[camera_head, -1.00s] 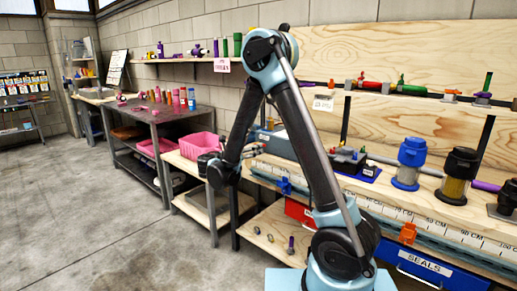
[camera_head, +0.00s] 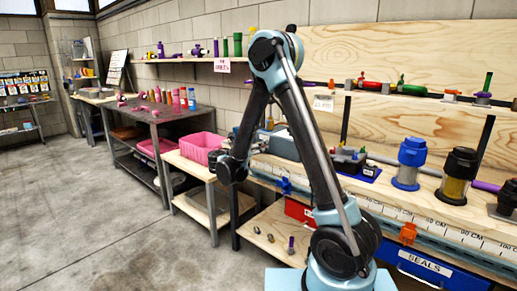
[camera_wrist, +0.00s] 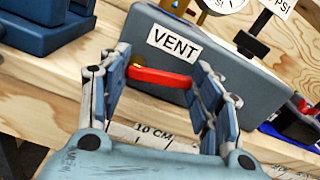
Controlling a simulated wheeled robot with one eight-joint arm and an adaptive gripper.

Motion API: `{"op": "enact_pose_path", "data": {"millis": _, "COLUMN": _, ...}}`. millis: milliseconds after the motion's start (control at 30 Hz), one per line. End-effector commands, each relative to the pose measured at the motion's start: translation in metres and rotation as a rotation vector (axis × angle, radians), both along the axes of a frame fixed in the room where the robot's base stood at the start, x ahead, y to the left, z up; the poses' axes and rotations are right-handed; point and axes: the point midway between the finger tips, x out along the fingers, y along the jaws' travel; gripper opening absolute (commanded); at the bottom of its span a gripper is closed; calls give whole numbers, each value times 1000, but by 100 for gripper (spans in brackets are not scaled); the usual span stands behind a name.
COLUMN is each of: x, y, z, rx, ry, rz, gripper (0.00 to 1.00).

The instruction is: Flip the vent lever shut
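The vent box (camera_wrist: 215,75) is a blue-grey block with a white VENT label (camera_wrist: 173,42), in the wrist view. Its red lever (camera_wrist: 160,77) lies nearly level across the front, below the label. My gripper (camera_wrist: 160,80) is open, with one finger at each end of the lever. The left fingertip overlaps the lever's left end in the picture; the right fingertip is beside its right end. I cannot tell whether either touches. In the head view the box (camera_head: 280,144) is partly behind my arm, and the lever cannot be made out.
A ruler strip (camera_wrist: 152,132) runs along the bench front below the box. A dark blue block (camera_wrist: 45,35) stands to the left, and a gauge (camera_wrist: 226,4) and a PSI sign (camera_wrist: 281,5) are behind. In the head view, a pink bin (camera_head: 202,146) stands left of my wrist.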

Motion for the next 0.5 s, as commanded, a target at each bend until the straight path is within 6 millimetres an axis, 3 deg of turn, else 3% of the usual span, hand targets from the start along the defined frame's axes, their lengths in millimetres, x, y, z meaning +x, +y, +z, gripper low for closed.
{"op": "enact_pose_path", "data": {"millis": 500, "x": 0, "y": -1, "z": -5, "rx": 162, "ry": -127, "rz": 0, "gripper": 34}}
